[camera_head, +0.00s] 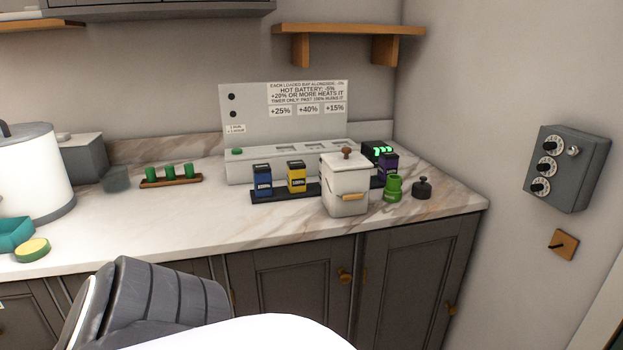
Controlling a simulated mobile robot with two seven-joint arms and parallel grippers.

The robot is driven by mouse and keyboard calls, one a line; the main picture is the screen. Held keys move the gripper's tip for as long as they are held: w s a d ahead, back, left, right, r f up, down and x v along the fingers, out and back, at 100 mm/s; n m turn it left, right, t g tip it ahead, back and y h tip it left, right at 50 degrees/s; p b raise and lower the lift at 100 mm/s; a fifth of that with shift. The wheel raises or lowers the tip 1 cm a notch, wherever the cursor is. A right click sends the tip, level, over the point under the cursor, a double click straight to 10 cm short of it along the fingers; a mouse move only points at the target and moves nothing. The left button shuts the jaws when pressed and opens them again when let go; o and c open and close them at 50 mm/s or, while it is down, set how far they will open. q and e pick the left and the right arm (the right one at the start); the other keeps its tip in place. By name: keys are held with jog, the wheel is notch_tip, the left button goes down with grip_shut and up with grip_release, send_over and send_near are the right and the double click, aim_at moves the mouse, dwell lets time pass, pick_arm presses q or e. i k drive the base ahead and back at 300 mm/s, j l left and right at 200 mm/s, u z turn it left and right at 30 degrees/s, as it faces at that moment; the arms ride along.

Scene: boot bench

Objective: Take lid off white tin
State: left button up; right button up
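A white square tin (345,195) stands upright near the front edge of the marble counter, right of centre. Its white lid (346,164) sits on top and carries a round brown knob (347,153). The tin's inside is hidden. Neither of my grippers is in view. A grey and white part, likely my own arm, fills the lower left and bottom centre.
A blue battery (262,180) and a yellow battery (297,177) stand left of the tin. A purple one (388,165), a green bottle (393,188) and a black weight (422,188) are to its right. A labelled panel (285,110) stands behind.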

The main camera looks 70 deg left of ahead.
aim_at(348, 160)
jog(key=u, duration=1.9)
jog(key=i+l+u, duration=0.4)
jog(key=i+l, duration=0.15)
